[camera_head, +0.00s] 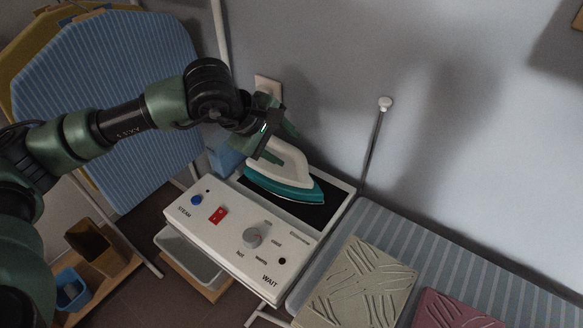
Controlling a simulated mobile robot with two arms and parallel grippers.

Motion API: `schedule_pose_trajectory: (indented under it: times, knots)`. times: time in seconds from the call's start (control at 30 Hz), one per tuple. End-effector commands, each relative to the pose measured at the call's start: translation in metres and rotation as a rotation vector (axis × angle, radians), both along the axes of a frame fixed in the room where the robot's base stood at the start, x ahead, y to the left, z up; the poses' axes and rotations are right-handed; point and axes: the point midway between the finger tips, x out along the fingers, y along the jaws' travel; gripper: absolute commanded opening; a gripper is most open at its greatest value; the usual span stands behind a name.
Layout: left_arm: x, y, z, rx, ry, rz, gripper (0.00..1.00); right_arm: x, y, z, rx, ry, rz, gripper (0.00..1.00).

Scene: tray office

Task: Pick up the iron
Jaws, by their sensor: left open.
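The iron (284,176) has a white handle and body over a teal base. It rests on a dark pad at the back of a white control station (241,241). My left gripper (274,140) comes in from the left and is open at the rear end of the iron's handle. The gripper overlaps the handle's upper left end in this view, and I cannot tell whether they touch. The far finger is partly hidden. My right gripper is out of view.
A striped ironing board (440,262) lies to the right with a green folded cloth (358,284) and a maroon one (452,312). A thin post (374,145) stands behind the station near the wall.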

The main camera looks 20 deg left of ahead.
Motion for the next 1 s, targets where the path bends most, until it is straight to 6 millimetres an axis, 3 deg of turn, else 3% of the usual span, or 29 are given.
schedule_pose_trajectory:
  times: [0.07,0.17,0.7,1.0]
  knots:
    - [0.008,0.021,0.003,0.075,-0.021,0.024,0.51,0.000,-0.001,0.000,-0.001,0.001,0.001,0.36]
    - [0.013,0.029,0.001,0.106,-0.027,0.034,0.51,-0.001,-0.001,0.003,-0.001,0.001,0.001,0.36]
    - [0.048,0.015,-0.054,0.101,-0.025,0.032,0.51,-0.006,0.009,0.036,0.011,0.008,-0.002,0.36]
    - [0.051,0.014,-0.060,0.100,-0.027,0.032,0.48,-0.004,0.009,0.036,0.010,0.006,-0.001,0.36]
